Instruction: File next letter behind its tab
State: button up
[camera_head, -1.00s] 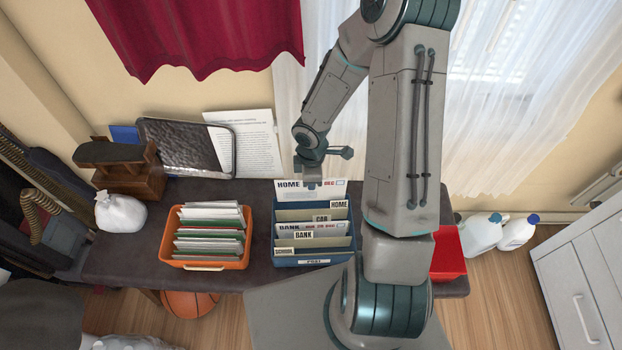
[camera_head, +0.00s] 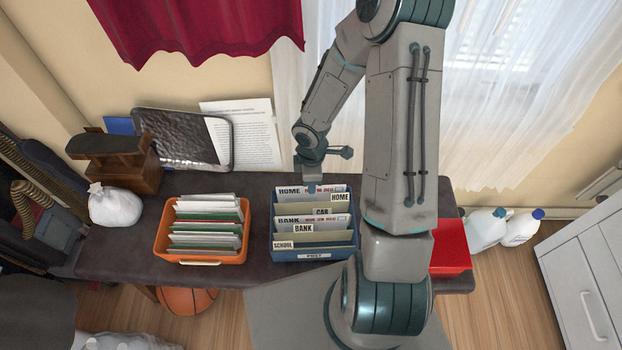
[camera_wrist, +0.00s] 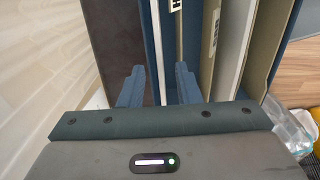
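The blue file box (camera_head: 283,255), labelled POST, stands on the dark bench. A white letter marked HOME (camera_head: 289,191) stands in its rearmost slot, behind the HOME tab divider (camera_head: 340,197). Further forward are the CAR tab (camera_head: 322,211), a letter marked BANK (camera_head: 289,219), the BANK tab (camera_head: 303,229) and the SCHOOL tab (camera_head: 284,244). My gripper (camera_head: 311,188) is at the top edge of the HOME letter, pointing down. In the wrist view the fingers (camera_wrist: 159,85) are apart, with the blue back wall and a thin white edge between them.
An orange tray (camera_head: 207,257) left of the box holds several letters and green dividers. A red bin (camera_head: 450,247) stands at the right end of the bench. A white bag (camera_head: 115,207), a dark tray (camera_head: 183,140) and a printed sheet (camera_head: 244,133) are behind and left.

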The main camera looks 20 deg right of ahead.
notch_tip(320, 180, up, 14)
jog(key=p, duration=0.5)
jog(key=shift+f, duration=0.1)
dwell(0.4)
jog(key=s+r+m+t+p, duration=0.1)
jog(key=s+r+m, duration=0.3)
jog(key=r, duration=0.5)
jog(key=s+r+m+t+p, duration=0.1)
jog(key=s+r+m+p, duration=0.2)
jog(key=r, duration=0.6)
jog(key=s+r+m+p, duration=0.2)
jog(key=s+r+m, duration=0.4)
jog(key=r+m, duration=0.2)
jog(key=shift+s+r+t+p, duration=0.35)
jog(key=shift+s+r+t, duration=0.05)
jog(key=shift+r, duration=0.2)
jog(key=shift+a, duration=0.1)
